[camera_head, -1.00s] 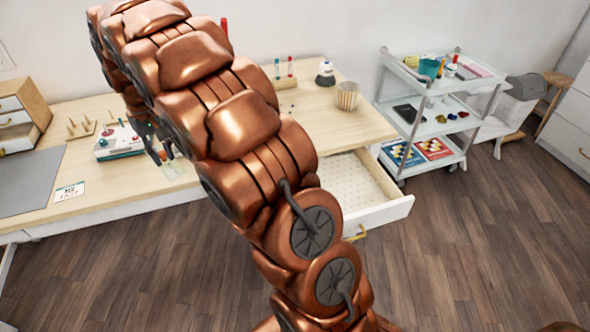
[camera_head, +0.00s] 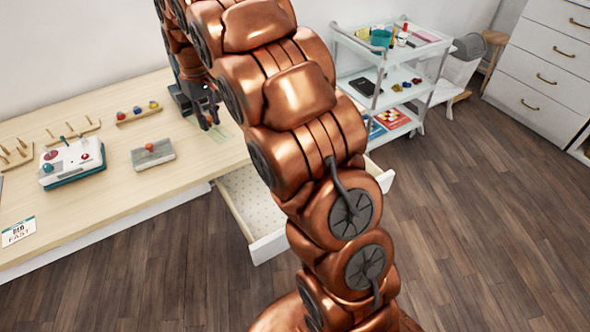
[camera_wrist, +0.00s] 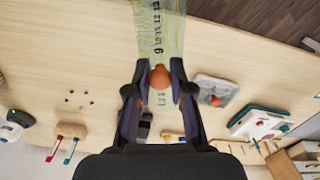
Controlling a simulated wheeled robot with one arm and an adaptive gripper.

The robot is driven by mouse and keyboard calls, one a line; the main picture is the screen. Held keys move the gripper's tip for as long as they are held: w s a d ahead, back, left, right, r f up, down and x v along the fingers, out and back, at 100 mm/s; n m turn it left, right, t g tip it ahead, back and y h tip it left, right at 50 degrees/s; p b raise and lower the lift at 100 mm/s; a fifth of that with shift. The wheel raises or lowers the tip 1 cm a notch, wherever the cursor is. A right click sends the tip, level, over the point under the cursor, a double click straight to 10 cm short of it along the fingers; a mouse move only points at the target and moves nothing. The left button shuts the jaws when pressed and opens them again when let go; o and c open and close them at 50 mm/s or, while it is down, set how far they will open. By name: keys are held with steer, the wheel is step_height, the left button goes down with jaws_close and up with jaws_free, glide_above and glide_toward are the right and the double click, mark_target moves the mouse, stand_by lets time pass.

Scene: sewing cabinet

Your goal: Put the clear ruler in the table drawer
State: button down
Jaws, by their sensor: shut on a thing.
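The clear ruler (camera_wrist: 160,30) shows in the wrist view, a see-through strip with dark markings and an orange knob (camera_wrist: 159,77). My gripper (camera_wrist: 158,88) is shut on the ruler at the knob, and the ruler sticks out beyond the fingertips. In the head view my gripper (camera_head: 207,118) is above the table, with a faint part of the ruler (camera_head: 222,133) beside it. The table drawer (camera_head: 252,205) is pulled open below the table's front edge, with a dotted floor. My arm hides its right part.
On the wooden table (camera_head: 110,205) are a white device with knobs (camera_head: 72,160), a grey block with an orange knob (camera_head: 153,154) and a rack of coloured balls (camera_head: 138,113). A white cart (camera_head: 405,95) stands at the right.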

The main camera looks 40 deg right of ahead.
steer(key=s+d+f+n+b, duration=0.35)
steer(key=d+n, duration=0.45)
steer(key=d, duration=0.3)
steer(key=s+d+f+n+b, duration=0.2)
steer(key=s+d+n+b, duration=0.4)
steer(key=d, duration=0.4)
steer(key=shift+n, duration=0.5)
steer(key=f, duration=1.1)
steer(key=w+f, duration=0.1)
steer(key=f, duration=0.5)
steer(key=shift+w+d+f, duration=0.1)
steer(key=shift+d+f, duration=0.05)
steer(key=shift+f, duration=0.2)
steer(key=shift+f, duration=0.1)
steer(key=c, duration=1.3)
jaws_free()
step_height(320, 180, up, 12)
steer(key=shift+p, duration=0.35)
